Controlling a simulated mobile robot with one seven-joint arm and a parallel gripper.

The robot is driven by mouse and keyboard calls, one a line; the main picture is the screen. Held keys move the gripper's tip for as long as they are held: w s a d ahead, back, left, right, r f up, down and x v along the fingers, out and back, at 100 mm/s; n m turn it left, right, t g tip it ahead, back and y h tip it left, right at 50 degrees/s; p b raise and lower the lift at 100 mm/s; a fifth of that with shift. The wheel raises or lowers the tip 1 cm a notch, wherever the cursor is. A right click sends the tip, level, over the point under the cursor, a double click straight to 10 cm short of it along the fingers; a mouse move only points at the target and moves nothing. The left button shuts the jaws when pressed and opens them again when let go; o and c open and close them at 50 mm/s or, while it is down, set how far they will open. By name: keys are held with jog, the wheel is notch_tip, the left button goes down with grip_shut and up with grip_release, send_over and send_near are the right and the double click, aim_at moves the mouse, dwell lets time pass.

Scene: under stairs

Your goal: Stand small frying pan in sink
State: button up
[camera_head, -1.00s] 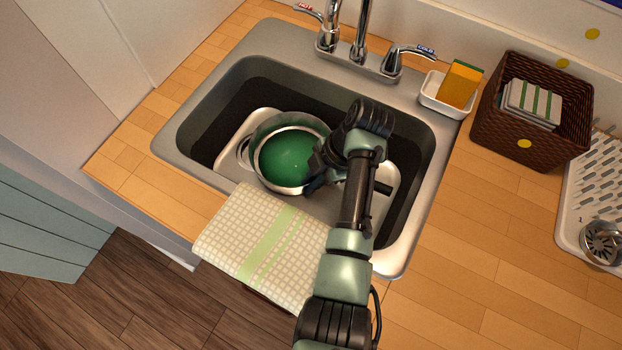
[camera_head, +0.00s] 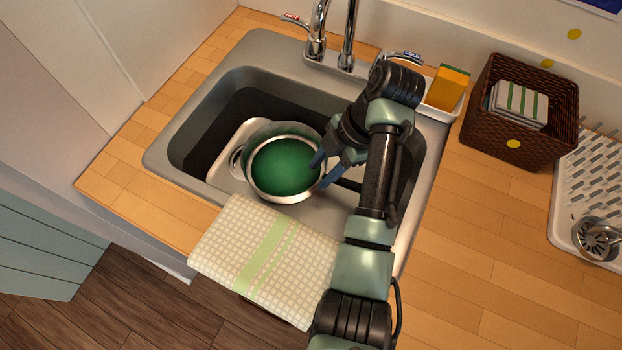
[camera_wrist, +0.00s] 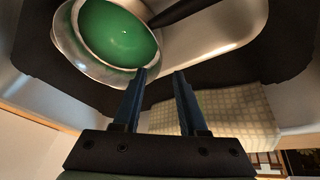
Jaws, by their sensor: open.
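The small frying pan (camera_head: 284,167) has a green inside, a silvery rim and a dark handle (camera_head: 348,185) pointing right. It sits in the metal sink (camera_head: 205,105), low in the basin. In the wrist view the pan (camera_wrist: 115,35) is at the upper left, and its dark handle (camera_wrist: 187,10) runs to the upper right. My gripper (camera_head: 320,172) is open over the pan's right side. In the wrist view my gripper (camera_wrist: 161,72) has its two blue fingers apart with nothing between them. My arm hides the right part of the basin. I cannot tell the pan's exact tilt.
A checked cloth (camera_head: 265,255) hangs over the sink's front edge. Behind are the faucet (camera_head: 347,35) and an orange sponge (camera_head: 447,88) in a white dish. A wicker basket (camera_head: 515,125) and a white drying rack (camera_head: 590,190) stand right. The counter between is clear.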

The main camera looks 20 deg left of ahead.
jog(key=p+v, duration=0.1)
jog(key=v, duration=0.1)
jog(key=shift+d+r+p, duration=0.15)
jog(key=shift+r+p, duration=0.2)
jog(key=shift+r, duration=0.05)
jog(key=shift+w, duration=0.1)
